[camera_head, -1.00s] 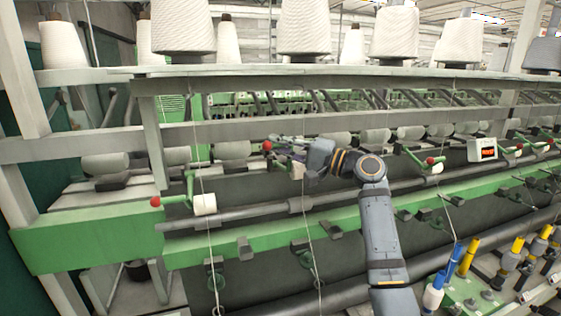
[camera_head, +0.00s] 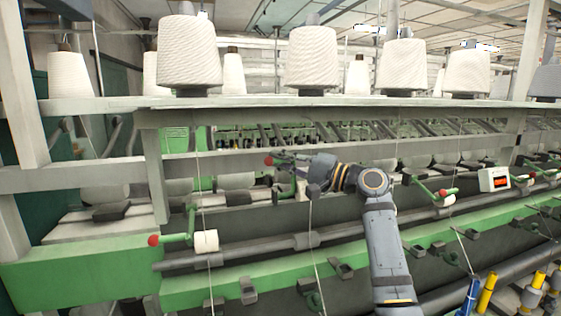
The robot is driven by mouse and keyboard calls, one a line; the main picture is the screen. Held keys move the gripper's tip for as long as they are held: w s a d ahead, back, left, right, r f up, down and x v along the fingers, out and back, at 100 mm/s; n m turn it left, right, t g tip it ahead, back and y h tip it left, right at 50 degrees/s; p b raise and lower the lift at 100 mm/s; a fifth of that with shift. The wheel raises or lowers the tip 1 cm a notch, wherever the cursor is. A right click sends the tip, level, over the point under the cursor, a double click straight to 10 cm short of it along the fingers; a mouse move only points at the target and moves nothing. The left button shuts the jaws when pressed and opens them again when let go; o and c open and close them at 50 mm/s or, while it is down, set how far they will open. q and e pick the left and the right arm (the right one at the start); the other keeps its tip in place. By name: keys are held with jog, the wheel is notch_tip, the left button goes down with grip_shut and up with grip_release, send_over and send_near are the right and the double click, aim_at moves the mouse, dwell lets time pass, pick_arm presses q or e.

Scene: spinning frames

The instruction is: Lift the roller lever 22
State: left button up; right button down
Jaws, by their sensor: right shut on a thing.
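The lever in my grasp is green with a red ball end (camera_head: 268,160), left of centre on the spinning frame. I cannot read a number on it. My right gripper (camera_head: 300,168) is shut on this roller lever beside the ball and hides part of it. The lever stands higher than its neighbours. A pale roller shows in part just below the gripper. My left gripper is not in view.
A similar green lever with a red ball (camera_head: 153,240) and white roller (camera_head: 206,241) is at left. Another lever (camera_head: 443,193) is right of my arm. A shelf (camera_head: 300,106) with large yarn cones (camera_head: 313,57) runs above. Thin yarns hang down nearby.

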jog(key=shift+r, duration=0.2)
jog(key=c, duration=1.5)
grip_release()
jog(key=shift+o, duration=0.8)
jog(key=shift+s, duration=0.1)
jog(key=shift+f, duration=0.1)
